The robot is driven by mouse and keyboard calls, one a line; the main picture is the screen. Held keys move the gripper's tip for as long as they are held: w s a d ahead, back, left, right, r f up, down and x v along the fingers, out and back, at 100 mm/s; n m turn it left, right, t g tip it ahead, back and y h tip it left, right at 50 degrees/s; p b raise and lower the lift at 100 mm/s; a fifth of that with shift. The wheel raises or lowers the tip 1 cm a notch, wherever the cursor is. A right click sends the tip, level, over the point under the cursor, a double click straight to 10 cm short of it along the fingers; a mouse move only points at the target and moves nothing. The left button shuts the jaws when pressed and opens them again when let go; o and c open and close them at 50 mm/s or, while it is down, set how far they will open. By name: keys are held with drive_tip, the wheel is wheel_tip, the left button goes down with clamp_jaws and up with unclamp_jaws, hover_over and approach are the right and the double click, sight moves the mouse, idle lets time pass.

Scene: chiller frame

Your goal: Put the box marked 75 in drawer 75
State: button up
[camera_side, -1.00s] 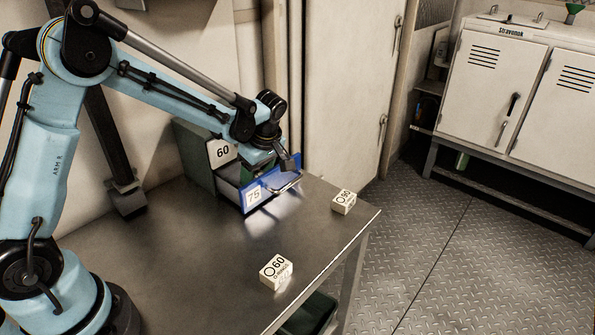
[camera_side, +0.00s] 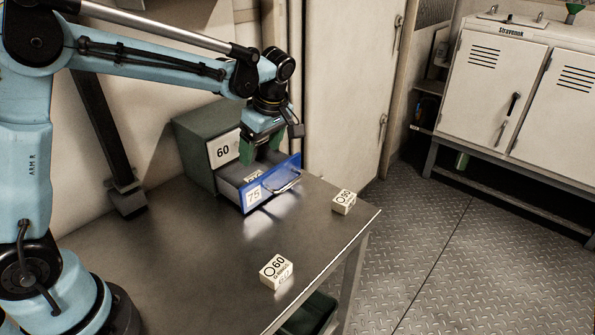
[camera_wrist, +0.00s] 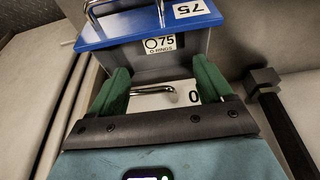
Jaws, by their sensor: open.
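The blue-fronted drawer 75 (camera_side: 250,196) is pulled open at the bottom of the grey-green cabinet; it also shows in the wrist view (camera_wrist: 122,27). The box marked 75 (camera_wrist: 160,44) lies inside the drawer, behind its blue front, with its label showing. In the side view only a small part of the box (camera_side: 254,177) shows over the drawer wall. My gripper (camera_side: 260,157) is above the open drawer. In the wrist view its green fingers (camera_wrist: 165,82) are apart with nothing held between them, and the box is beyond them.
The closed drawer 60 (camera_side: 223,150) is above drawer 75, close to my gripper. A box marked 60 (camera_side: 276,271) stands near the table's front edge, and a box marked 90 (camera_side: 343,202) near the right edge. The middle of the metal table (camera_side: 190,250) is clear.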

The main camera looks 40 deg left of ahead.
drive_tip(key=s+d+r+m+t+h, duration=0.2)
drive_tip(key=s+r+m+t, duration=0.1)
drive_tip(key=s+r+m, duration=0.4)
drive_tip(key=s+d+f+m+t+h, duration=0.1)
drive_tip(key=s+d+f+m+t, duration=0.1)
drive_tip(key=s+f+m+t, duration=0.2)
drive_tip(key=s+m, duration=0.3)
drive_tip(key=m, duration=0.4)
drive_tip(key=shift+s+d, duration=0.15)
drive_tip(key=shift+s, duration=0.15)
